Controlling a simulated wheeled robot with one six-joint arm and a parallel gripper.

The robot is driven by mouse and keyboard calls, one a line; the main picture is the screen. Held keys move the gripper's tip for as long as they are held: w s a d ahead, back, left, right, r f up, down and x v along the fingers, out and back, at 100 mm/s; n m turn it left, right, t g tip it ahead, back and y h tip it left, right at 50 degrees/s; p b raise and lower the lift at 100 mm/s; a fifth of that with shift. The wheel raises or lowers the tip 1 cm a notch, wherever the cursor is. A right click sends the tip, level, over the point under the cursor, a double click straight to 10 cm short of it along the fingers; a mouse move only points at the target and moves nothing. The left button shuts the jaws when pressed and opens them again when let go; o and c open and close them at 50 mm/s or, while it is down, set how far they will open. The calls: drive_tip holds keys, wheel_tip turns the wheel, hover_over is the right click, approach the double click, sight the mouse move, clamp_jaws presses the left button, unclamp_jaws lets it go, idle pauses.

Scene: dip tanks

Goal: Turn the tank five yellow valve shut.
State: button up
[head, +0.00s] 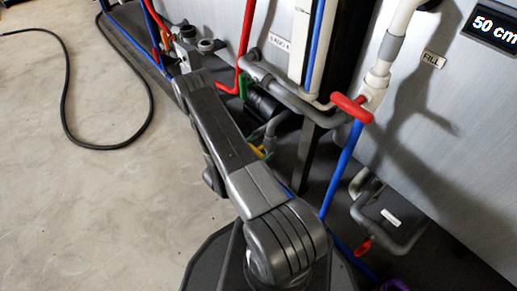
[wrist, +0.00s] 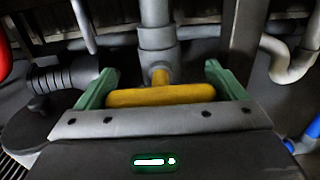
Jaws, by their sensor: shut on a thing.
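My arm hides much of that area.
A red handle (head: 352,107) sits on the white fill pipe at right. A green part (head: 243,85) is near red and grey pipes. Blue pipes (head: 343,165) and a dark post (head: 305,160) stand close by. A black hose (head: 68,95) lies on the open floor at left.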

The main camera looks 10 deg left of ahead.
idle(0.3)
drive_tip(key=o, duration=0.7)
drive_tip(key=p+v, duration=0.3)
drive_tip(key=v, duration=1)
drive_tip(key=shift+s+a, duration=0.25)
drive_tip(key=shift+s, duration=0.05)
drive_tip(key=shift+w, duration=0.1)
drive_tip(key=shift+b+x, duration=1.5)
drive_tip(key=shift+x, duration=5.3)
